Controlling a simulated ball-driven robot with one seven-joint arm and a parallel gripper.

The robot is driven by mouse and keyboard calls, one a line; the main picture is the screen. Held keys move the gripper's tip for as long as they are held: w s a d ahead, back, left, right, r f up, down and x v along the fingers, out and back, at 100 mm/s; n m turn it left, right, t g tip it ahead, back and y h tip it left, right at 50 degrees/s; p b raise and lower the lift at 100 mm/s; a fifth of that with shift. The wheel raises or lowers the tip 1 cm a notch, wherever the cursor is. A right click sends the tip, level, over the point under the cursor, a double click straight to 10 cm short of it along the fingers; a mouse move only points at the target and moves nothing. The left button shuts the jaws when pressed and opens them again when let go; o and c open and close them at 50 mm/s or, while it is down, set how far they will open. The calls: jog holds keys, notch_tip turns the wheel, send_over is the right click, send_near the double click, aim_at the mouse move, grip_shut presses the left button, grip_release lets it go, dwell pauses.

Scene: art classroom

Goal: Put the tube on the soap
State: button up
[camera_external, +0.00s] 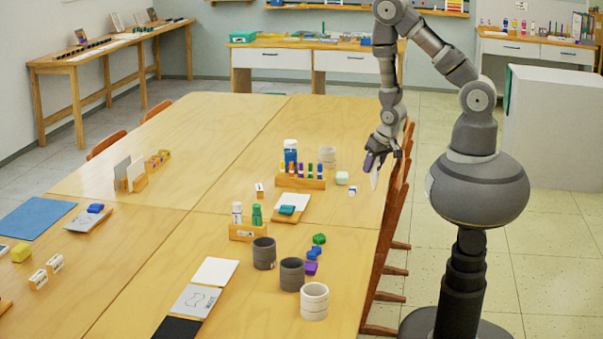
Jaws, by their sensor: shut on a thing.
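My gripper (377,161) is at the right edge of the long table, pointing down, above the tabletop. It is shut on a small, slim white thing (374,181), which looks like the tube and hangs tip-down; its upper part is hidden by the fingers. A small pale green block (342,178), which looks like the soap, lies on the table just left of my gripper. The held tube is apart from the block. The views are too small to read labels.
Left of the pale block stand a wooden rack of markers (300,183), a blue-labelled bottle (290,152) and a light grey cup (328,157). A small white-and-blue block (352,191) lies in front. Chairs (398,200) line the right edge. The table's far end is clear.

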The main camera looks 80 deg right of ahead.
jog(key=d+r+p, duration=0.2)
jog(key=d+r, duration=0.1)
jog(key=d, duration=0.6)
jog(key=shift+w+d+f+b, duration=0.6)
jog(key=shift+w+d+f, duration=0.5)
jog(key=shift+w, duration=1.1)
jog(key=shift+w+d+f+b, duration=0.7)
jog(key=shift+w+d, duration=0.7)
jog(key=shift+w, duration=0.8)
jog(key=shift+w+d+f+b, duration=0.5)
jog(key=shift+w+d+f, duration=0.6)
jog(key=shift+w, duration=1.1)
jog(key=o, duration=1.1)
jog(key=shift+d+r, duration=0.1)
jog(key=shift+d, duration=0.05)
jog(key=shift+o, duration=0.2)
jog(key=p+v, duration=0.3)
jog(key=v, duration=0.9)
jog(key=shift+r, duration=0.2)
